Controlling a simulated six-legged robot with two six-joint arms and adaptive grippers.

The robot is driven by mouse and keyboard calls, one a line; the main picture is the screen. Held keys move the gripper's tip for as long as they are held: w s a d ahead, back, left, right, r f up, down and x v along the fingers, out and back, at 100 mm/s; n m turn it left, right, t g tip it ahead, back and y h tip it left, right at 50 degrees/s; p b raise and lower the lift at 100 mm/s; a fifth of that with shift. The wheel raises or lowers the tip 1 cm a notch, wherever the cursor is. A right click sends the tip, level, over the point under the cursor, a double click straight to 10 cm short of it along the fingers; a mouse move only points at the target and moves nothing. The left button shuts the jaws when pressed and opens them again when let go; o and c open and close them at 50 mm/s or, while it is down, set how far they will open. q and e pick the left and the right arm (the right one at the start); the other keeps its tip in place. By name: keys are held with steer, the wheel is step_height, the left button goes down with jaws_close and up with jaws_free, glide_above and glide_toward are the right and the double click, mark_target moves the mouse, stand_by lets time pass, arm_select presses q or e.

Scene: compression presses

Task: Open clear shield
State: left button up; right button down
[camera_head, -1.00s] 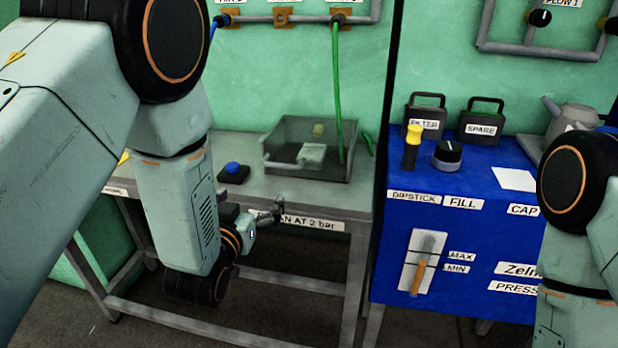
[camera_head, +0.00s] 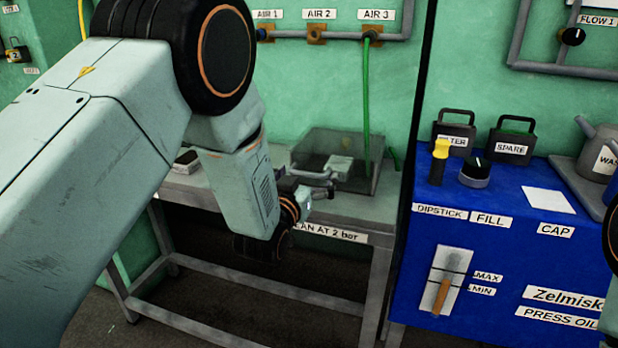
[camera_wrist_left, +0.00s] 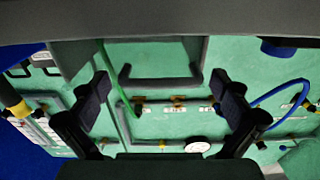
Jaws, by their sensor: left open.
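The clear shield (camera_head: 362,180) is a see-through box standing on the grey table, with a small labelled part showing through it. My left gripper (camera_head: 320,184) is at the shield's front left in the head view. In the left wrist view my left gripper (camera_wrist_left: 163,98) has its two dark fingers wide apart and nothing between them. A dark grey U-shaped handle (camera_wrist_left: 160,81) shows ahead, between the fingers in the picture; I see no contact. My right gripper is outside the views; only a bit of my right arm shows at the right edge.
The grey table (camera_head: 370,207) has open legs below. A green hose (camera_head: 366,95) runs down behind the shield from the AIR 3 outlet. A blue press-oil cabinet (camera_head: 450,230) stands at the right, with a filter case, a spare case (camera_head: 510,146) and a watering can on top.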

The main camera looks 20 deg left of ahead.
arm_select(q)
steer(key=shift+a, duration=0.1)
steer(key=shift+w, duration=0.1)
steer(key=c, duration=0.3)
steer(key=shift+r, duration=0.15)
steer(key=c, duration=1.2)
